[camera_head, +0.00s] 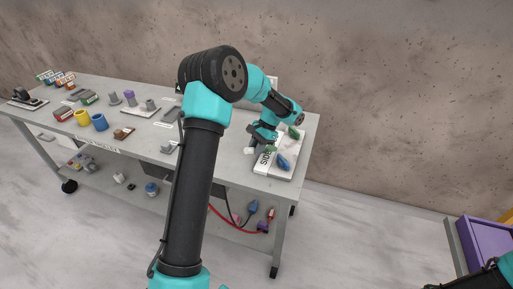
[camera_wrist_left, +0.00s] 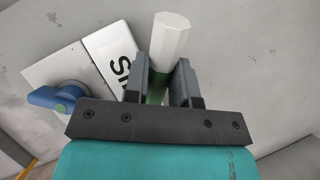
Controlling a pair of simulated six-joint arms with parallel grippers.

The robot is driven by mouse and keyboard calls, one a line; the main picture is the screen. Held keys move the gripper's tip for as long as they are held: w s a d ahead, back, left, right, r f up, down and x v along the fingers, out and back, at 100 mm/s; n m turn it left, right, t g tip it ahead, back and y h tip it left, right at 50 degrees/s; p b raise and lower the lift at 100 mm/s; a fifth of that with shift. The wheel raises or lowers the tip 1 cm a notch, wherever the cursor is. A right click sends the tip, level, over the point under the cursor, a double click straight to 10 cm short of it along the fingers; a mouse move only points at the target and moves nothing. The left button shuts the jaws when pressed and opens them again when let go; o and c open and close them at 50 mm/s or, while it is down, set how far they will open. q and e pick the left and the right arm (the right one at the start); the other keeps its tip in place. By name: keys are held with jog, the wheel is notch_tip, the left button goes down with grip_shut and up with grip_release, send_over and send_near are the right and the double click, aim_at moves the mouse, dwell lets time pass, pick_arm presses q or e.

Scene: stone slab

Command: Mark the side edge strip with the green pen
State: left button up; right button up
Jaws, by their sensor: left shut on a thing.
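My left gripper (camera_wrist_left: 172,82) is shut on the green pen (camera_wrist_left: 171,40), which has a white hexagonal body and a green part low between the fingers. In the head view my left gripper (camera_head: 264,146) is over the right end of the table, and the pen is mostly hidden by it. A white strip (camera_head: 262,164) with dark lettering lies under and beside the gripper; it also shows in the wrist view (camera_wrist_left: 108,47), left of the pen. I cannot tell whether the pen touches it. My right gripper is out of view.
A blue knob-like piece (camera_head: 283,163) sits on a pale plate right of the strip, with a green piece (camera_head: 293,132) farther back. A yellow cup (camera_head: 82,117), a blue cup (camera_head: 100,122) and several small items fill the table's left part. A purple bin (camera_head: 489,243) stands at right.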

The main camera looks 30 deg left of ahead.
pick_arm(q)
jog(key=shift+r, duration=0.1)
jog(key=shift+r, duration=3.4)
jog(key=w+d+f, duration=0.1)
jog(key=d+f, duration=0.1)
jog(key=d, duration=0.8)
jog(key=w+d+f, duration=0.1)
jog(key=d+f, duration=0.1)
jog(key=d, duration=0.8)
jog(key=shift+w+f, duration=0.3)
jog(key=shift+w, duration=0.1)
